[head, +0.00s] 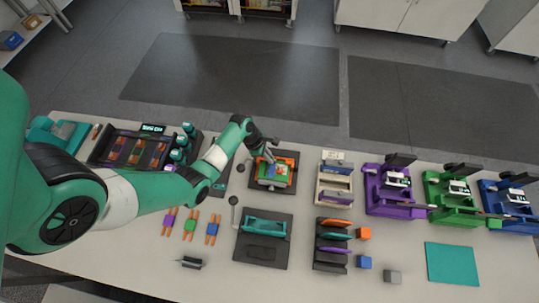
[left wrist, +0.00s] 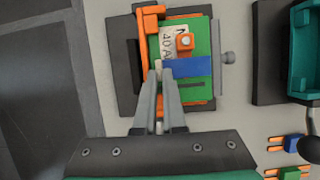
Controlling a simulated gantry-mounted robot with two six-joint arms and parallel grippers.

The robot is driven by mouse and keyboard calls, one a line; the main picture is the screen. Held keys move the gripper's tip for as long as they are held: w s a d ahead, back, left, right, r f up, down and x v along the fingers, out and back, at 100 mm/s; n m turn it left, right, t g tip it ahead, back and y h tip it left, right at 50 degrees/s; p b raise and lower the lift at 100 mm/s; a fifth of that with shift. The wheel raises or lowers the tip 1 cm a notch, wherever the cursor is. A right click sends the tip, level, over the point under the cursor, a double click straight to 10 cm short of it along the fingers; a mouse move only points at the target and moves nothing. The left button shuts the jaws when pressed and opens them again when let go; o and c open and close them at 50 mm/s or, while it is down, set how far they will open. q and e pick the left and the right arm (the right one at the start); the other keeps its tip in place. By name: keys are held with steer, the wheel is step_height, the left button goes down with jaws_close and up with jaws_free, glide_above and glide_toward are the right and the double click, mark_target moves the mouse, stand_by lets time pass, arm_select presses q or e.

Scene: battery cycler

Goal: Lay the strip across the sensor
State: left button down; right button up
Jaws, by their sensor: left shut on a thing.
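A green block with a white printed label (left wrist: 198,32) sits in an orange-and-black fixture (head: 289,158) on the table. A small orange piece with a pale top (left wrist: 184,42), which may be the sensor, rests on the block. My left gripper (head: 271,154), in the left wrist view (left wrist: 160,76), is shut on the white end of a blue strip (left wrist: 190,67). The strip reaches over the block, beside the orange piece and nearer the gripper, and seems not to cover it. I cannot tell whether the strip touches the block. My right gripper is out of view.
A teal cradle (head: 264,226) on a black base stands in front of the fixture. Battery pieces with orange ends (head: 190,225) lie left of it. A cream rack (head: 334,190) stands to the right, with purple (head: 377,203) and green stations beyond.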

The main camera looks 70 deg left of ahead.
arm_select(q)
steer(key=shift+f, duration=0.25)
steer(key=c, duration=0.9)
jaws_free()
steer(key=shift+s+d, duration=0.1)
steer(key=shift+r, duration=0.35)
steer(key=p+v, duration=0.3)
steer(key=v, duration=0.7)
steer(key=shift+s+r, duration=0.3)
steer(key=shift+r, duration=0.05)
